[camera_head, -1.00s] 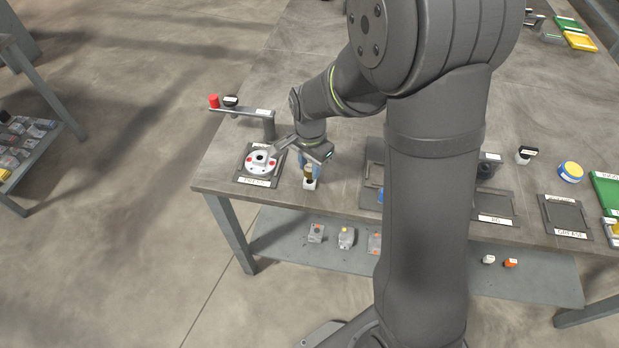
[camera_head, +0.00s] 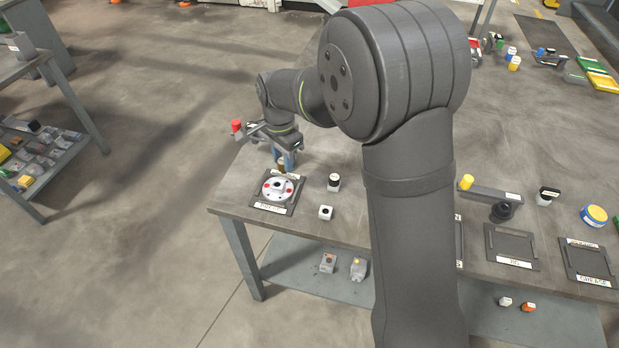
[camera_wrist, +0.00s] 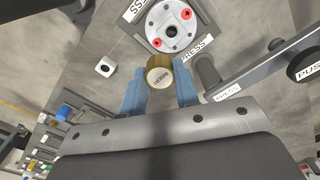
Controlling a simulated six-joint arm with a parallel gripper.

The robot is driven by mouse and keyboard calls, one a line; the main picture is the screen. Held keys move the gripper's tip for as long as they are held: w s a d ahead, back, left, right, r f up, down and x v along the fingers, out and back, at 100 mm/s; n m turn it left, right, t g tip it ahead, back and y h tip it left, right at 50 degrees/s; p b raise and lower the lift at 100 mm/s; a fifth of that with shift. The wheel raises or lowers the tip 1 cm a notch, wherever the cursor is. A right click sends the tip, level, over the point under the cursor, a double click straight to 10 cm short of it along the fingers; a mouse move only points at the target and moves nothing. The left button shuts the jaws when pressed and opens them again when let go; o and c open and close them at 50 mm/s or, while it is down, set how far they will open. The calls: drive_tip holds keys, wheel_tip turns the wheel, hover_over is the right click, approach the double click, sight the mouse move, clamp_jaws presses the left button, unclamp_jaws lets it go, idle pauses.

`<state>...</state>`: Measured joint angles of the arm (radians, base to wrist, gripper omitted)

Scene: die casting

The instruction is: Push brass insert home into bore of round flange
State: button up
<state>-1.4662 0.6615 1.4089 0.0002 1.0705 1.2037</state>
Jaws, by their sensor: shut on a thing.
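The round flange (camera_head: 269,195) is a pale disc with red spots and a dark central bore, lying flat in a dark fixture labelled PRESS at the table's left corner. It also shows at the top of the wrist view (camera_wrist: 172,42). My gripper (camera_head: 285,163) is just behind the flange, apart from it. In the wrist view its blue fingers (camera_wrist: 160,88) are shut on the brass insert (camera_wrist: 163,82), a short cylinder with a white labelled end. The insert shows beside the flange in that view, outside the bore. In the head view it is small and partly hidden by the fingers.
A white block with a dark hole (camera_head: 326,213) stands right of the fixture (camera_head: 288,209). A black-topped piece (camera_head: 334,183) stands behind that block. The table's front edge is close to the fixture.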

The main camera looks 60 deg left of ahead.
drive_tip(key=shift+s+a+r, duration=0.6)
drive_tip(key=shift+s+a, duration=0.25)
drive_tip(key=shift+a, duration=0.1)
drive_tip(key=shift+f, duration=2.9)
drive_tip(key=shift+f, duration=1.5)
drive_tip(key=o, duration=1.2)
drive_tip(key=shift+c, duration=0.2)
